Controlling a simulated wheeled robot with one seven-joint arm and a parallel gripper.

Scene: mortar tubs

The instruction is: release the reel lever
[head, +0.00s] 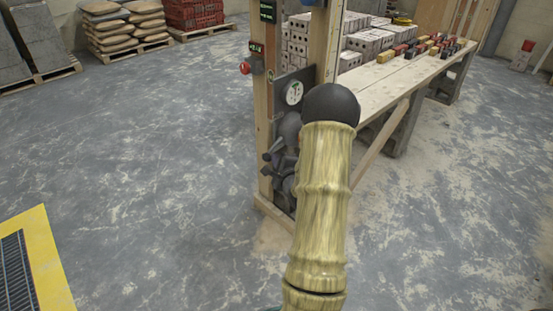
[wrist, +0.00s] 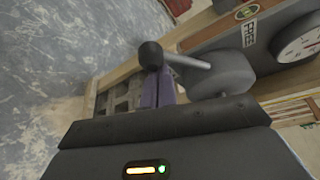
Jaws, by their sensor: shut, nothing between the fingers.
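The reel lever is a grey rod with a dark ball knob (wrist: 151,54), running from a grey hub (wrist: 222,76) in the wrist view. A plate by the hub reads FREE (wrist: 250,34). My gripper (wrist: 157,76) is shut with nothing between its purplish fingers. Its tips are right at the knob and overlap it in the picture; I cannot tell whether they touch. In the head view my bamboo-patterned arm hides part of the panel, and dark parts (head: 284,150) low on the post cannot be told apart clearly.
A dial gauge (head: 294,92) and a red button (head: 245,67) sit on the wooden post frame. A workbench (head: 385,90) with bricks stands behind it at the right. Pallets of sacks (head: 125,28) are at the back left. The floor at the left is mostly clear.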

